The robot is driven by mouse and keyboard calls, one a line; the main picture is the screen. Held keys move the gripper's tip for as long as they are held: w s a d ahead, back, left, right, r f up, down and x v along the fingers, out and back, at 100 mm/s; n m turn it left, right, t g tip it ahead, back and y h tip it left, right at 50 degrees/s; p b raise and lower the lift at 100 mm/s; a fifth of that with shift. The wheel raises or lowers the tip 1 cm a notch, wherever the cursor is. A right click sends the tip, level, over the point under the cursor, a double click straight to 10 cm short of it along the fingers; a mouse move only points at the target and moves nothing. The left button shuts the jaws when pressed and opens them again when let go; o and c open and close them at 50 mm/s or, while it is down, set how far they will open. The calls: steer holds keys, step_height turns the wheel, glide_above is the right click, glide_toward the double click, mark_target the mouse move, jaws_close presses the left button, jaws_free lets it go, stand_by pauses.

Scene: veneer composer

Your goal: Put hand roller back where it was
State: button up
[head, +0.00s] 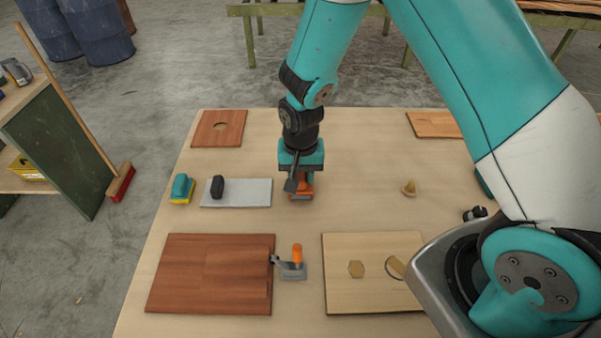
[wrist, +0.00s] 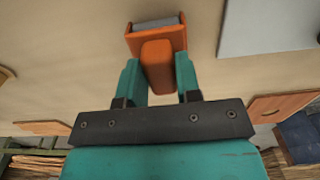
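An orange tool with a block-shaped handle and a grey part in its front, which I take to be the hand roller (head: 302,192), is under my gripper (head: 300,178) near the middle of the table. In the wrist view the hand roller (wrist: 158,62) has its handle between the two teal fingers of my gripper (wrist: 158,70). The fingers look shut on the handle, one on each side. Whether the roller touches the tabletop is hard to tell.
A grey plate (head: 250,192) with a black object (head: 218,186) lies left of the roller, beside a teal-and-yellow block (head: 181,189). An orange-handled clamp (head: 292,268) stands in front, between a brown panel (head: 205,275) and a pale panel (head: 345,290). A wooden knob (head: 409,188) stands right.

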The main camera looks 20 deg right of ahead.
mark_target(301, 176)
steer(key=o, duration=0.4)
steer(key=shift+c, duration=0.2)
step_height(301, 176, up, 12)
steer(key=b, duration=0.1)
steer(key=s+a+r+n+y, duration=0.2)
steer(key=s+r+n, duration=0.4)
steer(key=s, duration=0.4)
steer(key=s+a+r+n+y, duration=0.2)
steer(key=s+r+n, duration=0.3)
steer(key=s, duration=0.6)
step_height(301, 176, up, 3)
steer(key=shift+a+f+n, duration=0.2)
steer(key=shift+a+n, duration=0.1)
steer(key=shift+n, duration=0.1)
